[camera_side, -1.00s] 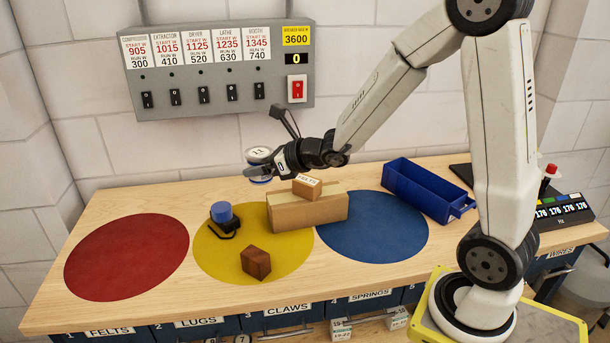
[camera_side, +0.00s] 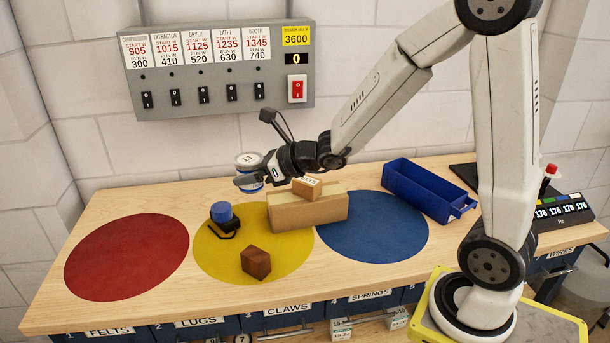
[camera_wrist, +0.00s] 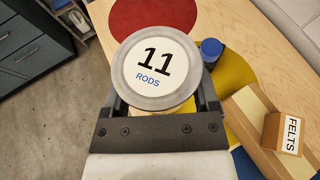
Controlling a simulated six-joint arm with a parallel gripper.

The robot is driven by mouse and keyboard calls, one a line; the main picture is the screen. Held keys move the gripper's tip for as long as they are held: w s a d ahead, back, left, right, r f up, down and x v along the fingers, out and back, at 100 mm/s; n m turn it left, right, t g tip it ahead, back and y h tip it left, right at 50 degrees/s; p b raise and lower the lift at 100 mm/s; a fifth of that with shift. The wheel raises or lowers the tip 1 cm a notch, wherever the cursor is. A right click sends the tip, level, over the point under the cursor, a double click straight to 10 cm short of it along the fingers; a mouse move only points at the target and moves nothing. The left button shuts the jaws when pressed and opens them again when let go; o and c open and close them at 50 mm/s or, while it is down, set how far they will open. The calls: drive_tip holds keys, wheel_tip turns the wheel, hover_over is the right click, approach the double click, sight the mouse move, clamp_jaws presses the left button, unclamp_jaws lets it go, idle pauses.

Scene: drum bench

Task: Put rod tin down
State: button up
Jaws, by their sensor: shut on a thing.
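The rod tin (camera_side: 249,160) is a round tin with a pale lid. In the wrist view its lid (camera_wrist: 155,68) reads "11 RODS" and faces the camera. My gripper (camera_side: 242,181) is shut around the tin's sides, and in the wrist view its two fingers (camera_wrist: 155,100) flank the tin. In the side view the tin is upright by the bench's back edge, behind the yellow disc (camera_side: 215,262). The gripper hides part of its body, and I cannot tell whether its base touches the bench (camera_side: 160,200).
A cardboard box (camera_side: 310,212) with a smaller box (camera_side: 307,187) on top stands right of the tin. A blue-topped object (camera_side: 222,213) and a brown block (camera_side: 256,262) are on the yellow disc. The red disc (camera_side: 125,258) is bare. A blue bin (camera_side: 425,190) stands at right.

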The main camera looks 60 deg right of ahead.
drive_tip(key=shift+s+a+f+n+g+y, duration=0.3)
drive_tip(key=shift+f+n+y, duration=0.2)
drive_tip(key=shift+y, duration=0.1)
drive_tip(key=s+a+f+n+g+y, duration=0.3)
drive_tip(key=s+f+n+g+y, duration=0.55)
drive_tip(key=n+g, duration=0.2)
drive_tip(key=s+d+f+n+g+h, duration=0.3)
drive_tip(key=s+d+n+g, duration=0.1)
drive_tip(key=s+n+g, duration=0.25)
drive_tip(key=s+d+f+n+g+h, duration=0.3)
drive_tip(key=s+f+n+g, duration=0.15)
drive_tip(key=n+g, duration=0.2)
drive_tip(key=s+d+n+g+h, duration=0.1)
drive_tip(key=s+d+n+h, duration=0.2)
drive_tip(key=d+n+h, duration=0.35)
drive_tip(key=s+d+n+h, duration=0.3)
drive_tip(key=d+n+h, duration=0.2)
drive_tip(key=d+h, duration=0.15)
drive_tip(key=w+d+r+n+t+h, duration=0.1)
drive_tip(key=w+d+n+t+h, duration=0.5)
drive_tip(key=d, duration=0.7)
drive_tip(key=shift+r+n+t+h, duration=0.2)
drive_tip(key=shift+n+t+h, duration=0.95)
drive_tip(key=shift+n, duration=0.95)
drive_tip(key=shift+f, duration=0.15)
